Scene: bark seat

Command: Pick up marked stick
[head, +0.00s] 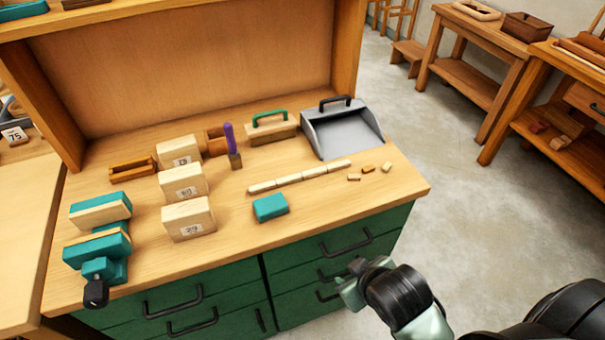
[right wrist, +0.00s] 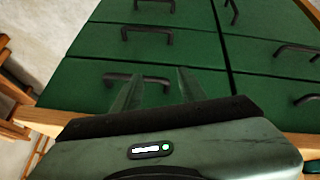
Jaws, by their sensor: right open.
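A long pale wooden stick (head: 300,176) with dark cross marks along it lies on the workbench top, between the teal block and the grey dustpan. My right gripper (head: 349,285) is low in front of the bench's green drawers, below the top's front edge and apart from the stick. In the right wrist view its two fingers (right wrist: 158,84) stand apart with nothing between them, against the drawer fronts. The stick does not show in the right wrist view. My left gripper is not in view.
A teal block (head: 270,207) lies in front of the stick, and small wood pieces (head: 368,169) lie off its right end. Behind stand a grey dustpan (head: 343,132), a green-handled wooden tool (head: 270,130) and a purple-handled brush (head: 232,148). Numbered blocks (head: 188,220) and a teal vise (head: 100,236) stand left.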

